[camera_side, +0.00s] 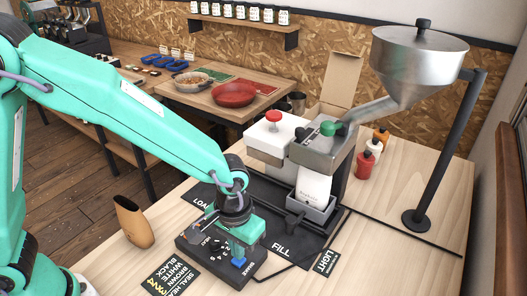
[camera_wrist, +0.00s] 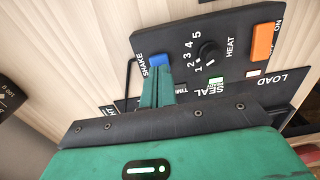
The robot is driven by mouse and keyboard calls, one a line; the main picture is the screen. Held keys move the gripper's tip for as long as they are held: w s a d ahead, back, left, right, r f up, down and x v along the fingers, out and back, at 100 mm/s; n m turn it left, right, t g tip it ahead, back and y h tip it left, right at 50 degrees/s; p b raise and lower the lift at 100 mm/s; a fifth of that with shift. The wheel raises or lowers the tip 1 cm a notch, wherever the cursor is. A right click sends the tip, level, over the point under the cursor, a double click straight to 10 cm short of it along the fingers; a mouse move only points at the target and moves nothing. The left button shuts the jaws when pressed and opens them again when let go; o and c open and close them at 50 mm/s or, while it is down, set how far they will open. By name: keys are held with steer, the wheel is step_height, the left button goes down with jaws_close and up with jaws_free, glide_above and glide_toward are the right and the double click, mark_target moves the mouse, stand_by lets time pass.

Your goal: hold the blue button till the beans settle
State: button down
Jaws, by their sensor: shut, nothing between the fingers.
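The blue button (camera_wrist: 159,60) is marked SHAKE and sits at one end of the dark control panel (camera_wrist: 225,42). It also shows in the side view (camera_side: 239,262), right below my gripper. My gripper (camera_wrist: 157,70) is shut and empty, pointing down. Its fingertips overlap the button's near edge in the wrist view; I cannot tell whether they press it. In the side view my gripper (camera_side: 238,252) is over the panel. A white bag (camera_side: 313,188) stands upright in a grey tray (camera_side: 312,208) below the filling head. No beans show in the bag.
On the panel are a HEAT dial (camera_wrist: 208,54) and an orange switch (camera_wrist: 263,41). A metal hopper (camera_side: 418,65) stands on a dark post (camera_side: 445,150) at right. A brown cup (camera_side: 133,222) is left of the panel. Small bottles (camera_side: 367,165) stand behind the filler.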

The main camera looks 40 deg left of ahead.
steer(key=shift+f, duration=1)
steer(key=shift+r, duration=0.15)
stand_by(2.2)
steer(key=shift+r, duration=2.9)
steer(key=shift+w+a+r, duration=0.1)
steer(key=shift+a+r, duration=0.3)
steer(key=shift+a, duration=0.05)
steer(key=s+a+r+t, duration=0.2)
steer(key=s+a+r, duration=0.1)
steer(key=a, duration=0.4)
steer(key=s+a+r+t, duration=0.1)
steer(key=s+a+r, duration=0.2)
steer(key=a+r, duration=0.3)
steer(key=s+a+r+t, duration=0.2)
steer(key=s+a+r, duration=0.1)
steer(key=a, duration=0.5)
steer(key=shift+s+r+t, duration=0.3)
steer(key=shift+r, duration=0.6)
